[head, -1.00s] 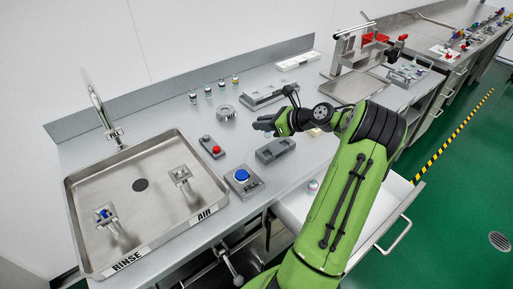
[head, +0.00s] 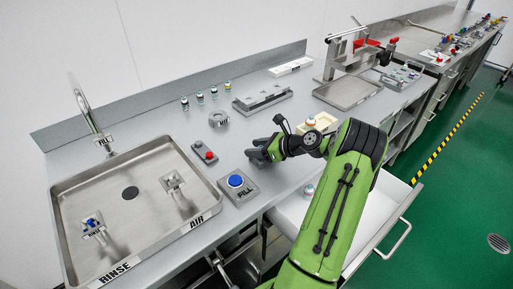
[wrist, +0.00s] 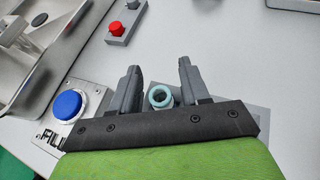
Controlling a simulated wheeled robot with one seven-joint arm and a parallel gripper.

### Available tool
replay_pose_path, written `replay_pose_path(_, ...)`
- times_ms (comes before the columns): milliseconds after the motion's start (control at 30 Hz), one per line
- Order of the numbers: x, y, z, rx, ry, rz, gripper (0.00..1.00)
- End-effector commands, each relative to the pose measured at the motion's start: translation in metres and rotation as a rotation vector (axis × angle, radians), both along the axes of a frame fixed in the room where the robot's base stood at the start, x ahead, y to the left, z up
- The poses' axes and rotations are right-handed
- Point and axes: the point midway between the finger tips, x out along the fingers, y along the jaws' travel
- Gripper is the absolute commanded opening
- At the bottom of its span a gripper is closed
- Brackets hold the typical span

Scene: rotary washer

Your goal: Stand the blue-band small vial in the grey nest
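A vial with a light blue ring-shaped top (wrist: 160,97) stands between my fingers in the wrist view, seen nearly from above; I take it for the blue-band small vial. My gripper (wrist: 158,82) is open around it, with a visible gap on the right finger's side. A grey block (wrist: 222,102), probably the grey nest, shows partly behind the fingers under the vial. How deep the vial sits in it is hidden. In the head view my gripper (head: 254,148) is low over the counter and covers both vial and block.
The blue FILL button (head: 236,181) and a red-button box (head: 208,154) are close on the left. Several small vials (head: 200,97) stand at the back, near a round MIX device (head: 219,119) and a grey rack (head: 262,98). The sink (head: 130,215) is further left. An open drawer (head: 300,212) is in front.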

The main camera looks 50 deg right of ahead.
Motion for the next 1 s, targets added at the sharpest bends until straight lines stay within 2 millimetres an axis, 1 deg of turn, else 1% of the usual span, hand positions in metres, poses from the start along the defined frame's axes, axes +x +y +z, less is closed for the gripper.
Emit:
replay_pose_path(167, 0.0, 0.0, 0.002, -0.002, -0.001, 0.001, 0.46)
replay_pose_path(267, -0.01, -0.004, 0.008, -0.001, 0.001, -0.004, 0.46)
replay_pose_path(367, -0.03, -0.01, 0.02, -0.001, 0.001, -0.006, 0.46)
replay_pose_path(500, -0.064, -0.021, 0.038, -0.001, 0.001, -0.006, 0.46)
replay_pose_path(600, -0.084, -0.026, 0.048, 0.0, 0.0, -0.005, 0.46)
replay_pose_path(700, -0.097, -0.029, 0.054, 0.0, -0.001, -0.003, 0.46)
replay_pose_path(800, -0.103, -0.031, 0.056, 0.0, 0.0, 0.0, 0.46)
replay_pose_path(900, -0.103, -0.031, 0.056, -0.002, 0.001, 0.002, 0.46)
replay_pose_path(967, -0.098, -0.025, 0.059, -0.027, 0.009, 0.027, 0.46)
replay_pose_path(1000, -0.09, -0.014, 0.063, -0.074, 0.024, 0.071, 0.46)
